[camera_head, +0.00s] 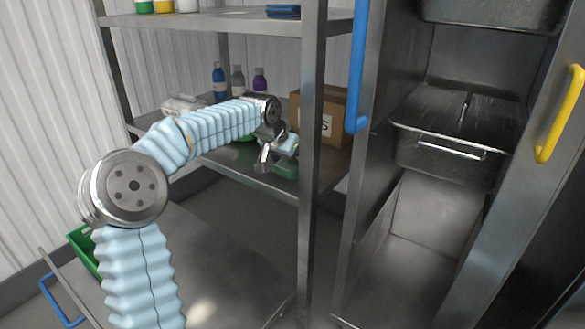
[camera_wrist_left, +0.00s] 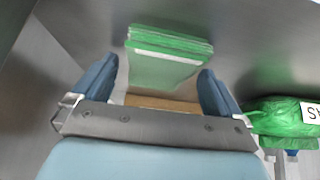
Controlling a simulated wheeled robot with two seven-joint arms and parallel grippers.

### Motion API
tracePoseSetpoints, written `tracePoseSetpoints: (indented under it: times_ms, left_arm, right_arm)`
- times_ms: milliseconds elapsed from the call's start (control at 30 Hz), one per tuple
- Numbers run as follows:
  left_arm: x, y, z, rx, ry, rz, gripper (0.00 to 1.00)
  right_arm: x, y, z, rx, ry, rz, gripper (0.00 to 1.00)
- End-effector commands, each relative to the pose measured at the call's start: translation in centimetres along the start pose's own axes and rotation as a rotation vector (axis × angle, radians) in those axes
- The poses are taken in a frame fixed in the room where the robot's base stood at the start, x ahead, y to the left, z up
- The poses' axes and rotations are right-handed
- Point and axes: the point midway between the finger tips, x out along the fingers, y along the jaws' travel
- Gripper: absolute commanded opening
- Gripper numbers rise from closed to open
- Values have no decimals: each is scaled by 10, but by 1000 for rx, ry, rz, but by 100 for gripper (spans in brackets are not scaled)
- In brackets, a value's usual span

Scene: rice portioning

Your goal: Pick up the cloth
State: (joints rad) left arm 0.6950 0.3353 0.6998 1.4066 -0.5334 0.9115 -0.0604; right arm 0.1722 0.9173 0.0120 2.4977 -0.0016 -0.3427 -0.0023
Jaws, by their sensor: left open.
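A stack that looks like folded green cloth (camera_wrist_left: 168,48) with a pale edge lies on the metal shelf, ahead of and between my left gripper's fingers in the left wrist view. In the head view, green cloth (camera_head: 286,168) shows just below the gripper, partly hidden by it. My left gripper (camera_head: 276,152) is over the middle shelf, reaching in from the left. In the left wrist view its two blue fingers (camera_wrist_left: 158,72) are spread apart with nothing gripped. My right gripper is not in view.
A cardboard box (camera_head: 335,118) stands right of the gripper, behind the shelf post (camera_head: 312,190). Several bottles (camera_head: 238,80) stand at the back. A green bag (camera_wrist_left: 285,117) with a white label lies at the right in the wrist view. A rolled pale item (camera_head: 183,104) lies left.

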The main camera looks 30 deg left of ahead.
Motion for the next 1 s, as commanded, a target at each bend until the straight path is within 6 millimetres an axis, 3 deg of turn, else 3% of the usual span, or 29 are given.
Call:
tracePoseSetpoints:
  times_ms: [200,567,833,1000]
  left_arm:
    - [0,0,0,0,0,0,98]
    - [0,0,0,0,0,0,45]
    - [-2,0,-1,0,0,0,45]
    - [-13,-3,-8,0,2,0,45]
  right_arm:
    - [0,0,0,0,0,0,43]
    - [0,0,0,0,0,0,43]
    - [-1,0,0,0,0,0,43]
    - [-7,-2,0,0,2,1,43]
